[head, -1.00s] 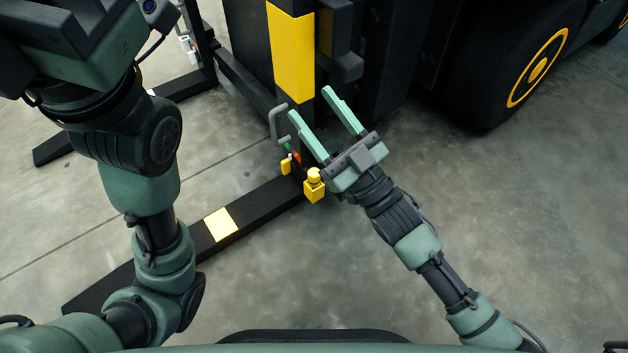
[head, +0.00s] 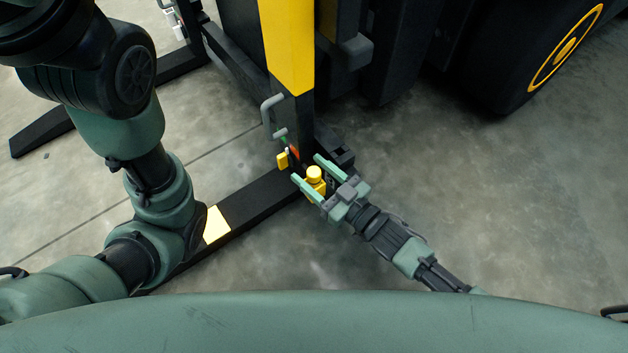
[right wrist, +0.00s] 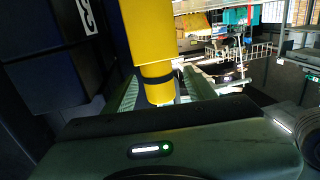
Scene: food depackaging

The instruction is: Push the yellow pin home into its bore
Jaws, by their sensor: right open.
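The yellow pin (head: 314,173) has a round head and stands on a yellow block (head: 319,188) at the foot of the fork mast. My right gripper (head: 306,168) is open, with one finger on each side of the pin. In the right wrist view, a narrow yellow cylinder (right wrist: 158,88) with a dark ring below a wider yellow body (right wrist: 147,30) shows between the open fingers. I cannot tell whether a finger touches it. The bore is hidden. My left arm crosses the left of the head view, with its gripper out of frame.
A black mast with a yellow band (head: 288,45) rises behind the pin. A grey handle (head: 268,115) and a small yellow tag (head: 283,160) are just left of it. A black fork (head: 255,203) lies along the floor. Open concrete (head: 480,210) lies to the right.

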